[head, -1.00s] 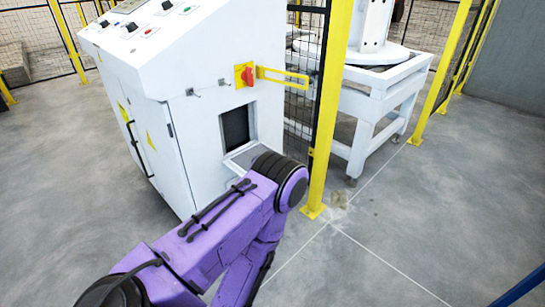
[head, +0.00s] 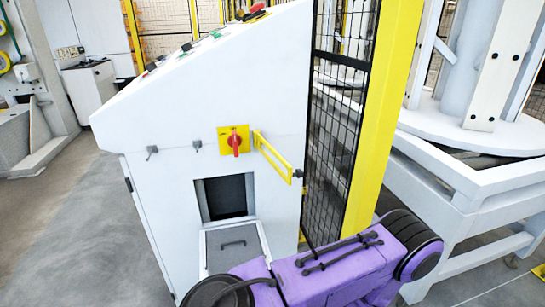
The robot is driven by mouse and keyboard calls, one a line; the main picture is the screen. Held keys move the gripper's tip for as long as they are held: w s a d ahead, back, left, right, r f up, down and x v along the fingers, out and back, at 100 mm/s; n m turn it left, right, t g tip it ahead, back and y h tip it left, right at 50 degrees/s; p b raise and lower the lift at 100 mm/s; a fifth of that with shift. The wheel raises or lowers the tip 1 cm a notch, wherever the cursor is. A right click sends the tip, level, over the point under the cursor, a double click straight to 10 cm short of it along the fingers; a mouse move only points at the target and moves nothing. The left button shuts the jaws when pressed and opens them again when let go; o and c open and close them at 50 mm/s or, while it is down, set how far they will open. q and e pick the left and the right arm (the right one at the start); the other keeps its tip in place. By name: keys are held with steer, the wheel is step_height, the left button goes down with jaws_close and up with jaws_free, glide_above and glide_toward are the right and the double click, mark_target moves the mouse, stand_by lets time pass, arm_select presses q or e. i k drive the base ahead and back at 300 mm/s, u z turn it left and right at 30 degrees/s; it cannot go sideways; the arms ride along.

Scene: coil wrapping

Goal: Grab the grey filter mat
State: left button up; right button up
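A white cabinet (head: 150,150) stands in the middle of the head view. Its end face has a square opening (head: 228,196) with a dark grey panel inside. I cannot tell whether this panel is the grey filter mat. Below the opening, a flap or tray (head: 215,258) with a small dark handle juts out, its lower part cut off by my purple arm. Neither of my grippers is in view; only links of a purple arm of mine cross the bottom right.
A red rotary switch (head: 235,141) on a yellow plate and a yellow bracket (head: 272,158) sit above the opening. A yellow post (head: 385,120) and black mesh fence stand right of the cabinet. A white machine frame (head: 470,195) is farther right. Grey floor (head: 95,225) is clear at left.

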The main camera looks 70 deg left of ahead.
mark_target(227, 248)
steer(key=i, duration=0.15)
steer(key=u, duration=2.65)
steer(key=k, duration=0.2)
steer(key=z, duration=0.35)
steer(key=i, duration=0.45)
